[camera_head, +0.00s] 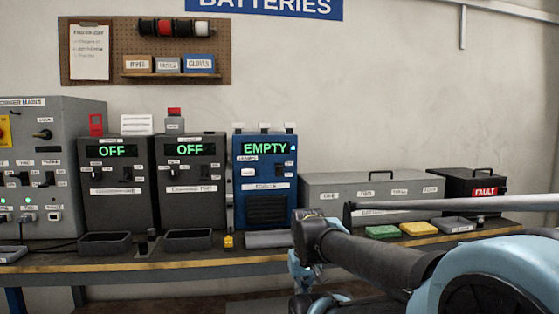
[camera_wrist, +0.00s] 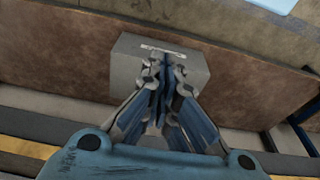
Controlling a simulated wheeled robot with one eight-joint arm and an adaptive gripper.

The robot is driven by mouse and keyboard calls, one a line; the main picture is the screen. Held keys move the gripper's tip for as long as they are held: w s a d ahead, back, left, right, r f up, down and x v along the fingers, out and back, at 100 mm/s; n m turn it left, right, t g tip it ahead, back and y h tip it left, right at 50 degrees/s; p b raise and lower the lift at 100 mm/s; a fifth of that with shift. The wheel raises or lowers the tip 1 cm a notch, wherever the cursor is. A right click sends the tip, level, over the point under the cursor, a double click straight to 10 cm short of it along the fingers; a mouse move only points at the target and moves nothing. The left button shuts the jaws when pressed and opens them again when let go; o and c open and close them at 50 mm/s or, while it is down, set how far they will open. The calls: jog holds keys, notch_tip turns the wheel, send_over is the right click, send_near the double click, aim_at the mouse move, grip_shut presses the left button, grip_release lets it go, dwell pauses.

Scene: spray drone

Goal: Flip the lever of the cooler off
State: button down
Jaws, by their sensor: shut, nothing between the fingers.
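The blue cooler (camera_head: 264,185) stands on the bench in the head view, with a green EMPTY display on its upper front. A small dark lever or switch (camera_head: 279,171) shows at the right of its front panel, too small to tell its position. My gripper (camera_wrist: 166,85) is shut and empty in the wrist view, its fingertips over a grey box with a pale label (camera_wrist: 190,75). In the head view my gripper hangs low in front of the bench, right of the cooler, mostly hidden by my arm. The cooler is not recognisable in the wrist view.
Two dark units reading OFF (camera_head: 115,180) (camera_head: 190,180) and a grey mains panel (camera_head: 50,150) stand left of the cooler. A long grey box (camera_head: 345,190) and a black FAULT box (camera_head: 460,182) stand right. Trays (camera_head: 105,243) and green and yellow blocks line the bench front.

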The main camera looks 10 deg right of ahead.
notch_tip(320, 180, up, 49)
send_over(280, 157)
jog(key=s, duration=0.6)
jog(key=shift+w+a+r, duration=0.15)
jog(key=shift+w, duration=0.05)
jog(key=f, duration=0.4)
jog(key=w+f, duration=0.1)
jog(key=f, duration=0.4)
jog(key=w+f, duration=0.1)
jog(key=f, duration=0.4)
jog(key=shift+a, duration=0.1)
jog(key=shift+a, duration=0.1)
